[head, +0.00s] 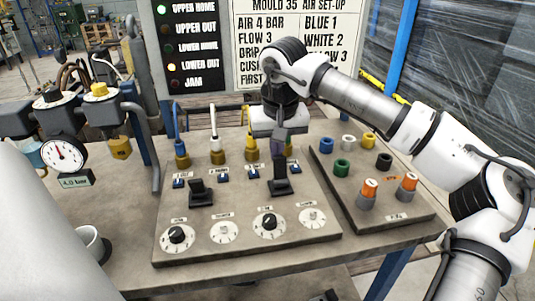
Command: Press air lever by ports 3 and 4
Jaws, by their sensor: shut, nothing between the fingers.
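A grey panel (240,190) on the bench carries a row of brass ports. The black right lever (281,180) stands below the third and fourth ports, its handle pointing up. My gripper (279,152) is shut and empty, fingers pointing down just at the top of this lever; I cannot tell whether they touch. The black left lever (200,191) sits below the first two ports and looks lower. A blue hose (178,130), a white hose (213,125) and a yellow hose (249,128) rise from ports. My gripper partly hides the fourth port.
Dials (268,222) line the panel's front. On the right, a plate (395,208) holds coloured rings and two orange-topped fittings (369,190). A sign board (292,45) stands behind.

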